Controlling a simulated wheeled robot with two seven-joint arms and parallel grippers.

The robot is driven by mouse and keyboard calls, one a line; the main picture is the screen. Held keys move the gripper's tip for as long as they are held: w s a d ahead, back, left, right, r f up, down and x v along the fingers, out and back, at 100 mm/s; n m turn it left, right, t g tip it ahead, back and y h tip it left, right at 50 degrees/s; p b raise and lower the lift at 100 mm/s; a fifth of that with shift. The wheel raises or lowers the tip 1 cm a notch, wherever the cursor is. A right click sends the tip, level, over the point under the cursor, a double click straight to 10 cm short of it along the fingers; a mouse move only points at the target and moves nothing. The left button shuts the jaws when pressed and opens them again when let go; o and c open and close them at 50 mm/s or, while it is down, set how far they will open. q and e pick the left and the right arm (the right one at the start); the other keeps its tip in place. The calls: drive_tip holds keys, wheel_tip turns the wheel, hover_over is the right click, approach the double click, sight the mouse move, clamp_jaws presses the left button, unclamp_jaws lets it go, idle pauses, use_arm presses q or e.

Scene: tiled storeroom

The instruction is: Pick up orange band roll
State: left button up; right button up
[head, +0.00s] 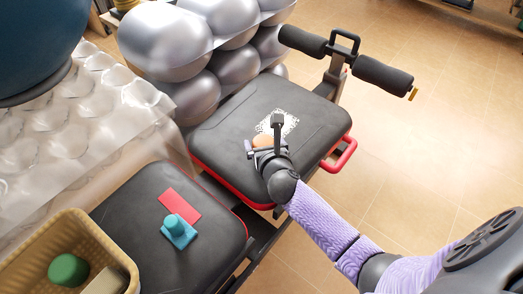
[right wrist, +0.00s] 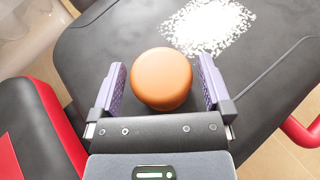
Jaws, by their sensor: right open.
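The orange band roll (right wrist: 162,78) sits on the black padded bench seat (head: 233,118). In the head view the roll (head: 262,141) is partly hidden by my right gripper (head: 263,137). In the right wrist view my right gripper (right wrist: 161,74) is open, with one purple-lined finger on each side of the roll. Narrow gaps show between the roll and both fingers, and the gripper is not closed on it. My left gripper is not in view.
White speckled patch (head: 284,121) lies just beyond the roll. Red handle (head: 341,154) juts from the bench's right side. A nearer pad holds a red card (head: 179,205) and teal object (head: 178,231). A tan basket (head: 117,255) is at lower left. Silver balls (head: 165,42) stand behind.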

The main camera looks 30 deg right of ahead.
drive_tip(key=shift+w+d+f, duration=0.15)
drive_tip(key=shift+w+f, duration=0.25)
drive_tip(key=shift+r, duration=0.25)
drive_tip(key=c, duration=1.1)
